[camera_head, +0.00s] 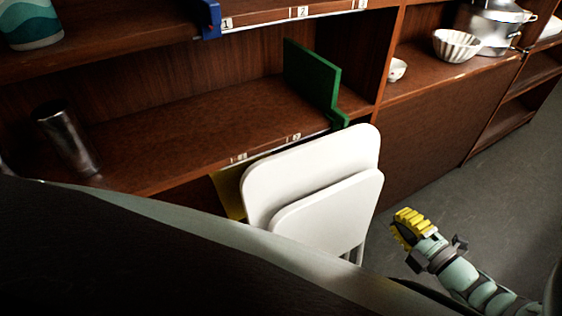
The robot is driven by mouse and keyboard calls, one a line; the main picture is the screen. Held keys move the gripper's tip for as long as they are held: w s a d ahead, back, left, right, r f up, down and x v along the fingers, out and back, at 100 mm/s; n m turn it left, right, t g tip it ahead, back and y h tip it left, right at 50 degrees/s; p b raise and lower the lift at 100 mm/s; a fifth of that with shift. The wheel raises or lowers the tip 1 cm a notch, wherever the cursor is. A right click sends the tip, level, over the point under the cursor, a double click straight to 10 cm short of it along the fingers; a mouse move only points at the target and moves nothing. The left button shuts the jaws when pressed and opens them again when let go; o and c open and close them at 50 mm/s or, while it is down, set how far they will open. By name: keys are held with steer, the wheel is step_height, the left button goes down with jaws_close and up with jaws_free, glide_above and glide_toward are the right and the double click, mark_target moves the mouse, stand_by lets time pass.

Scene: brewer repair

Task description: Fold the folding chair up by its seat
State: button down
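The white folding chair (312,165) stands in front of the wooden shelf in the middle of the view. Its rounded backrest is upright and tilted. Its seat panel (335,212) is raised and lies close in front of the backrest, nearly parallel to it. Thin legs show below the seat on the right; the lower part is hidden. My gripper (408,228), with yellow ribbed fingers, is to the right of the chair and apart from it in the picture. The fingers overlap in this view, so their opening is not clear.
A wooden shelf (215,110) runs behind the chair, holding a metal cylinder (68,138), a green upright panel (312,75) and a fluted bowl (457,44). A yellow panel (230,190) shows behind the chair. Grey floor (480,195) is clear at right.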

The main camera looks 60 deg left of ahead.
steer(key=b, duration=0.2)
glide_toward(340, 166)
steer(key=a, duration=0.2)
steer(key=shift+w+d+r, duration=0.1)
steer(key=shift+d+r, duration=0.1)
steer(key=shift+r, duration=0.1)
steer(key=shift+w+a+h+b, duration=0.2)
steer(key=shift+a+h, duration=0.3)
steer(key=shift+a, duration=0.7)
steer(key=shift+w+a+h+b, duration=0.1)
steer(key=shift+a+h+b, duration=0.3)
steer(key=shift+a, duration=0.75)
